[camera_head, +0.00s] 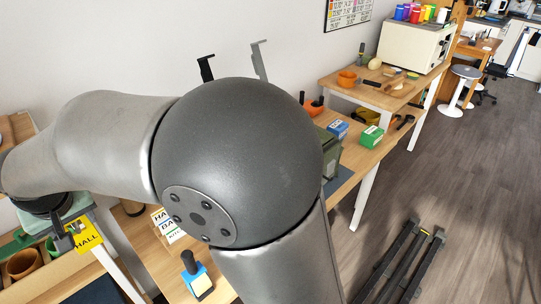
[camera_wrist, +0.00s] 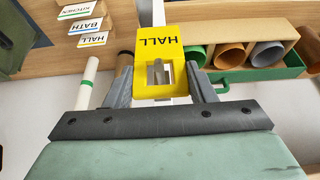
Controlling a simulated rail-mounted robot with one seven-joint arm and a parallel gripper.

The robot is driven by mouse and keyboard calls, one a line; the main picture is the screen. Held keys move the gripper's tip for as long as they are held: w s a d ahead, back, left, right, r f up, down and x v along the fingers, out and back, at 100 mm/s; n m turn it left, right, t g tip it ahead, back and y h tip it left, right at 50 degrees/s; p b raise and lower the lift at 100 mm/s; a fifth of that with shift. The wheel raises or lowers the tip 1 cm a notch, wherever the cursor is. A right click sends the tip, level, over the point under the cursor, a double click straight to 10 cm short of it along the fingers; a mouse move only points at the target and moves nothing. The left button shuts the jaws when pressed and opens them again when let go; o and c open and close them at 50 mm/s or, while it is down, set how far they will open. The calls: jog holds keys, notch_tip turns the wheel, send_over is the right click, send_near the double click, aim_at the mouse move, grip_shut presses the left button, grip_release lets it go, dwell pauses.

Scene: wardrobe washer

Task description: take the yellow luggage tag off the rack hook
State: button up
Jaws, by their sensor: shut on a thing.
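The yellow luggage tag (camera_wrist: 160,50) with HALL on it sits between the two grey fingers of my gripper (camera_wrist: 158,70) in the wrist view. The fingers are shut on it, and a square hole in the tag shows grey inside. In the head view the tag (camera_head: 90,240) hangs at my gripper (camera_head: 74,230) at the lower left, beside the bench's edge. I cannot make out a rack hook at the tag in either view; my arm covers much of the middle of the head view.
HALL, BATH and KITCHEN cards (camera_wrist: 90,39) lie on a wooden surface. A green tray (camera_wrist: 292,67) holds several tubes. Two brackets, one black (camera_head: 206,69) and one grey (camera_head: 260,62), rise behind my arm. A green box (camera_head: 371,137) stands on the bench; the floor at right is partly clear.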

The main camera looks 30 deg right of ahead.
jog(key=shift+s+d+b, duration=0.2)
jog(key=shift+s+b, duration=0.15)
jog(key=shift+s, duration=0.5)
jog(key=shift+s+d+b, duration=0.2)
jog(key=shift+s+b, duration=0.15)
jog(key=shift+s, duration=0.45)
jog(key=s+d+b, duration=0.1)
jog(key=s+b, duration=0.1)
jog(key=s, duration=0.4)
jog(key=shift+s+d+b, duration=0.35)
jog(key=shift+s, duration=0.05)
